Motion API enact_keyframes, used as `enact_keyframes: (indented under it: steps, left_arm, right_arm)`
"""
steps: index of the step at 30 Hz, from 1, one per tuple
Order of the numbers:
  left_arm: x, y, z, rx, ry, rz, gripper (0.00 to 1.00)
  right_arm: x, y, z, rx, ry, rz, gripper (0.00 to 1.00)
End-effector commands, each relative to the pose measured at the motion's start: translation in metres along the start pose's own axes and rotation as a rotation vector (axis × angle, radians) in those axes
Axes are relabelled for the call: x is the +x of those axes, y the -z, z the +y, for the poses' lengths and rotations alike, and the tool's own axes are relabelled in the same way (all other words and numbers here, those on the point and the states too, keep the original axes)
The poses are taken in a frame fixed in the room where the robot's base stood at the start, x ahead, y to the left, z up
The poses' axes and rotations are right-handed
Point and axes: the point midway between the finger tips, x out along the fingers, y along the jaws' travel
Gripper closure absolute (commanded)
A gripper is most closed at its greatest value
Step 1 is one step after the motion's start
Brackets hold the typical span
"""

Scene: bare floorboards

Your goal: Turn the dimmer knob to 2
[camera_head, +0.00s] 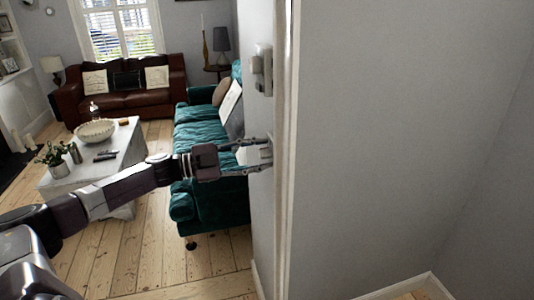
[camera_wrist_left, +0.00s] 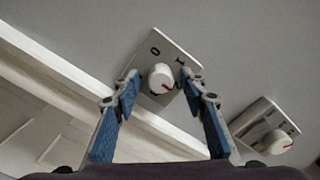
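A white dimmer knob (camera_wrist_left: 161,80) with a red mark sits on a pale square wall plate (camera_wrist_left: 178,48). The red mark points to the lower right in the left wrist view. A 0 shows on the plate above the knob, and another mark at its right is partly hidden by a finger. My left gripper (camera_wrist_left: 160,86) is open, with one blue-padded finger on each side of the knob; I cannot tell whether they touch it. In the head view my left gripper (camera_head: 252,158) reaches the plate (camera_head: 264,153) on the wall's side face. My right gripper is out of view.
A second plate with a white knob (camera_wrist_left: 272,140) is on the same wall; a wall fixture (camera_head: 262,70) shows higher up in the head view. A wall edge (camera_head: 284,200) stands close by on the right. A teal sofa (camera_head: 212,205) and white coffee table (camera_head: 125,160) lie beyond.

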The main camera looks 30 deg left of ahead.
Motion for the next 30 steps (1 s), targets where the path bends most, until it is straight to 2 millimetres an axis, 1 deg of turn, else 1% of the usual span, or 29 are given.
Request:
enact_keyframes:
  steps: [5,8,21,27,30]
  left_arm:
    - [-0.002,0.000,0.000,0.000,0.000,-0.001,0.61]
    - [-0.007,-0.001,0.001,-0.001,0.000,-0.002,0.61]
    - [-0.040,0.002,0.003,-0.003,-0.003,-0.008,0.61]
    - [-0.050,0.005,0.004,-0.002,-0.005,-0.008,0.61]
    - [-0.052,0.007,0.006,-0.005,-0.003,0.000,0.61]
  right_arm:
    - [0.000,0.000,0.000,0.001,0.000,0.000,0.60]
    - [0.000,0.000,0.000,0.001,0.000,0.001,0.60]
    - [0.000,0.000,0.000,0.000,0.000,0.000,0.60]
    - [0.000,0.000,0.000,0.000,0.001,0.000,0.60]
    - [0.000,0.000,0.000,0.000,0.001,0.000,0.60]
